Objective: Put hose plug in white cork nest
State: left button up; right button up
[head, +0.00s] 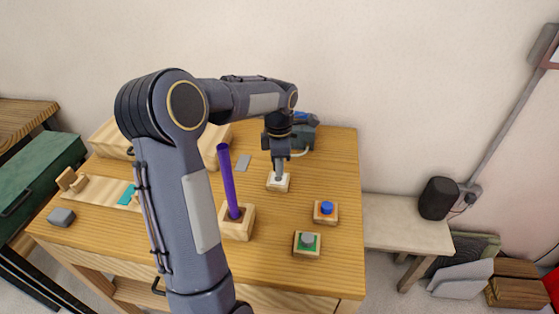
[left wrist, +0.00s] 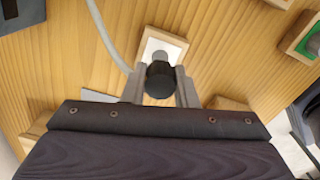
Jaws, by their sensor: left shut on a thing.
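My left gripper (head: 279,166) points down at the white cork nest, a small wooden block with a white top (head: 278,186). The nest also shows in the left wrist view (left wrist: 178,41). In the left wrist view, my left gripper (left wrist: 160,92) is shut on a dark round-ended plug (left wrist: 160,80), taken as the hose plug. A grey cylindrical part (left wrist: 159,56) shows beyond it over the white top. I cannot tell whether the plug is seated or just above the nest. My right gripper is not in view.
A purple rod (head: 228,180) stands in a wooden block (head: 240,229) left of the nest. A blue-topped block (head: 327,211) and a green-topped block (head: 306,244) stand to the right. A blue-grey device (head: 304,132) is behind. A pale hose (left wrist: 106,36) runs beside the nest.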

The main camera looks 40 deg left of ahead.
pick_arm(q)
jog(key=shift+f+b, duration=0.75)
jog(key=shift+f, duration=0.6)
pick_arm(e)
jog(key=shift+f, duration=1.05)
pick_arm(q)
jog(key=shift+f, duration=0.4)
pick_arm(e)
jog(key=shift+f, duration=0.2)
pick_arm(q)
jog(key=shift+r, duration=0.25)
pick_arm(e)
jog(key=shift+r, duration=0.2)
pick_arm(q)
jog(key=shift+r+p, duration=0.55)
jog(key=shift+r, duration=0.1)
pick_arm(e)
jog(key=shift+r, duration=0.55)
pick_arm(q)
jog(key=shift+f+b, duration=0.6)
jog(key=shift+f, duration=0.25)
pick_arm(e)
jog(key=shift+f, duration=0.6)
pick_arm(q)
jog(key=shift+r, duration=0.15)
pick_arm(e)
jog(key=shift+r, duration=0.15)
